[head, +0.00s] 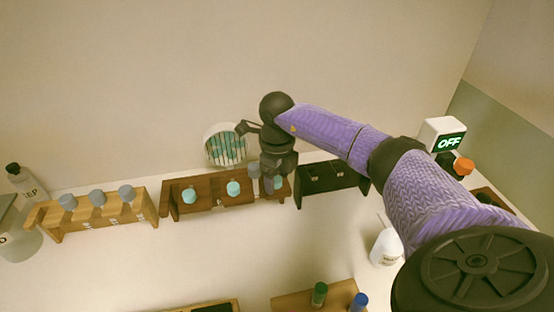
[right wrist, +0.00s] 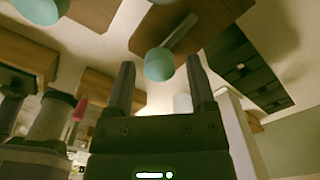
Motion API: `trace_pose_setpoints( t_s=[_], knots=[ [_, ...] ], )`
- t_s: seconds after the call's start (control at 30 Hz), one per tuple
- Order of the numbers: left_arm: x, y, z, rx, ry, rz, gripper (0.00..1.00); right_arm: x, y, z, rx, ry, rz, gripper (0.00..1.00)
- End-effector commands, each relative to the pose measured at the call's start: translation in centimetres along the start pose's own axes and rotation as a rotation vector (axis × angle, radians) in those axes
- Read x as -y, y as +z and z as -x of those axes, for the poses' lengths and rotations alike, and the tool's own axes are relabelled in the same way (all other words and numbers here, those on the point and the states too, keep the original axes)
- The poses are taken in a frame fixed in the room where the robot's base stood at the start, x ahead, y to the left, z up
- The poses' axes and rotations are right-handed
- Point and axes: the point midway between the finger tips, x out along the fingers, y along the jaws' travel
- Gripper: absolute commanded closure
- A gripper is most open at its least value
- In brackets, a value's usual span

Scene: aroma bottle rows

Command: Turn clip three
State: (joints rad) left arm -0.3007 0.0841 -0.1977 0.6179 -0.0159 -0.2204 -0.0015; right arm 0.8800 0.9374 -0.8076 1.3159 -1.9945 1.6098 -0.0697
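A dark brown wooden rack (head: 212,203) stands on the table in the middle of the head view. It carries a row of teal round caps: one at the left (head: 189,196), one in the middle (head: 233,188), and a third at the right (head: 277,182), mostly covered by my right gripper (head: 266,180). In the right wrist view, a teal cap (right wrist: 159,65) with a grey metal bar (right wrist: 180,33) beside it shows between the two fingertips of my right gripper (right wrist: 160,72). The fingers are apart, with gaps on both sides of the cap. My left gripper is not in view.
A light wooden rack (head: 82,222) with grey caps stands at the left, and a black rack (head: 325,178) close at the right. A round basket (head: 225,145) is behind. A white bottle (head: 386,247), an OFF display (head: 448,141) and a front board with green (head: 319,293) and blue caps are nearby.

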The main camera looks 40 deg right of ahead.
Motion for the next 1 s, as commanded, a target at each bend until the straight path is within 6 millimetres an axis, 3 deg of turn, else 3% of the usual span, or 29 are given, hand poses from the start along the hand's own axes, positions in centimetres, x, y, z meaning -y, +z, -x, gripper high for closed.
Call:
trace_pose_setpoints(
  t_s=[0.03,0.3,0.67,1.0],
  knots=[
    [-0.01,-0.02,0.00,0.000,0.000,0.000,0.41,0.00,0.01,0.02,0.000,0.000,0.000,0.42],
    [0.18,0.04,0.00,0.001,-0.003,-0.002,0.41,0.00,0.01,0.03,0.000,0.000,0.000,0.99],
    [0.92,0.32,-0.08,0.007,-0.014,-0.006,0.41,0.03,0.02,0.04,0.001,-0.001,0.030,1.00],
    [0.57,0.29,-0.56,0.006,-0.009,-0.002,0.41,0.08,0.06,0.00,0.002,-0.001,0.256,1.00]
  ],
)
